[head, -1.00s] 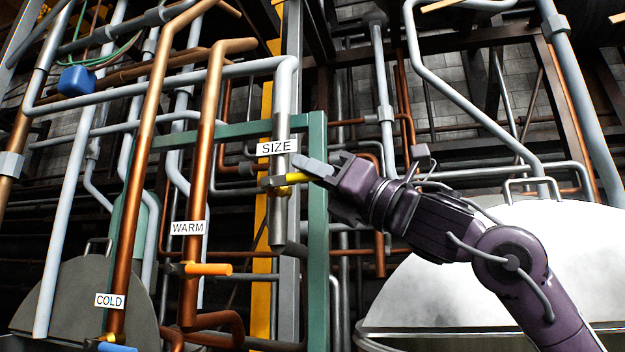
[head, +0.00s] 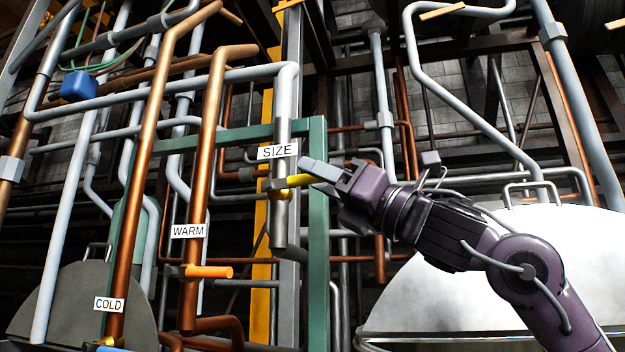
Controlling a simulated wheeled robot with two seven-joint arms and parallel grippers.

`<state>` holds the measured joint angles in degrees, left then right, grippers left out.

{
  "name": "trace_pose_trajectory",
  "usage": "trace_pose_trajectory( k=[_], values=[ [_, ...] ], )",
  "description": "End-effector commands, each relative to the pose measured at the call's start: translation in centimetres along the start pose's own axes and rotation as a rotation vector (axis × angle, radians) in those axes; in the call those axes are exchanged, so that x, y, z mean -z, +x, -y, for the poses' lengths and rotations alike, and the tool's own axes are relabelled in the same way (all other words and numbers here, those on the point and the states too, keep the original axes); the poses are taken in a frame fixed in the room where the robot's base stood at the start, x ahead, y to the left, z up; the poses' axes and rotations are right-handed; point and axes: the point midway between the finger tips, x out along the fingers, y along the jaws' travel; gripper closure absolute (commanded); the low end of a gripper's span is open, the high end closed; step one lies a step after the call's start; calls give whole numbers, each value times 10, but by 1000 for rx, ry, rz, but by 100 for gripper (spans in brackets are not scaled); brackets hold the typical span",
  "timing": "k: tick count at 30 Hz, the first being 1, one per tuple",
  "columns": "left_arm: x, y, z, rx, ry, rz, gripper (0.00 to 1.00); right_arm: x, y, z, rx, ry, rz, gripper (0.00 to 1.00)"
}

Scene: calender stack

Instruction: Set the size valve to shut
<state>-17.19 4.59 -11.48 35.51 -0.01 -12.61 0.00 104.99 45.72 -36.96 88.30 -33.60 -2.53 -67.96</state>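The size valve's yellow handle (head: 297,181) sits on a grey vertical pipe (head: 280,220), below the white SIZE label (head: 277,152). The handle points right, across the pipe, with its outer end tilted slightly up. My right gripper (head: 314,177) is at the handle's outer end, coming in from the right. One grey finger lies above and in front of the handle's end, and the other shows below it. The fingers overlap the tip, so I cannot tell whether they grip it. My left gripper is out of view.
A green post (head: 318,260) stands just right of the size pipe. The WARM valve's orange handle (head: 208,272) and the COLD valve's blue handle (head: 115,348) are at lower left. A large pale rounded vessel (head: 510,270) fills the lower right behind my arm.

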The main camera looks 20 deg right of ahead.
Motion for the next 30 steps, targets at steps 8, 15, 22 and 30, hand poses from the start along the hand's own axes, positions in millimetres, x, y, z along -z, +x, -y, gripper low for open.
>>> trace_pose_trajectory(
  k=[8, 15, 22, 30],
  values=[
    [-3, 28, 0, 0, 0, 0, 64, 4, -49, 2, 1, -2, 0, 63],
    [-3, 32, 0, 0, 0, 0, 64, 2, -61, 1, 0, 1, -2, 63],
    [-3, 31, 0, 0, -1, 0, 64, 1, -60, 1, 0, 1, -2, 63],
    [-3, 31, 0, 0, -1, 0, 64, 1, -60, 1, 0, 1, -1, 63]
  ],
)
